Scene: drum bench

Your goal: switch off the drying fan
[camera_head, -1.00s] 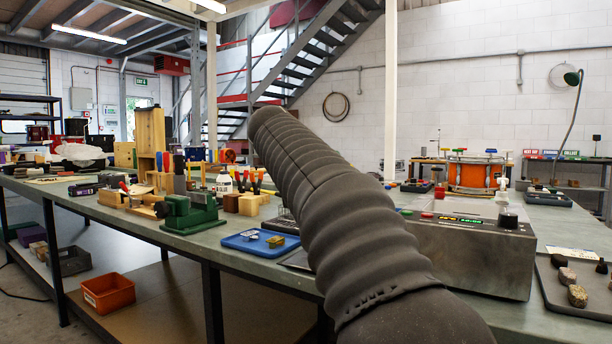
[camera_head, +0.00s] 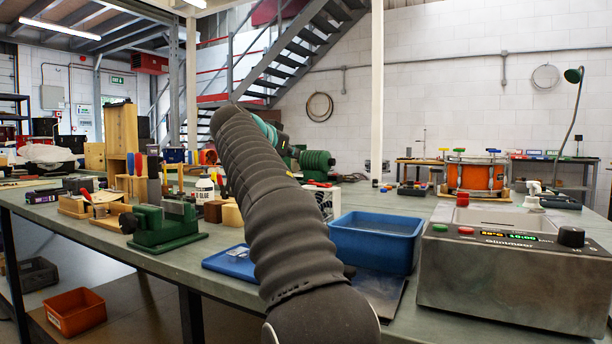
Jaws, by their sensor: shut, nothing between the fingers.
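A white box-like thing with a dark round grille pattern (camera_head: 329,200) stands on the bench behind the blue bin, partly hidden by my arm. It may be the drying fan, but I cannot tell for sure. No switch on it can be made out. My arm, in a dark ribbed sleeve, rises from the bottom middle and leans up to the left across the bench. My gripper does not show; the arm hides whatever lies beyond its far end.
A blue bin (camera_head: 376,240) stands right of my arm. A steel machine (camera_head: 500,290) with red and green buttons, a display and a dark knob stands at the right. A green vise (camera_head: 165,225) and wooden blocks are at the left. A drum (camera_head: 475,175) stands farther back.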

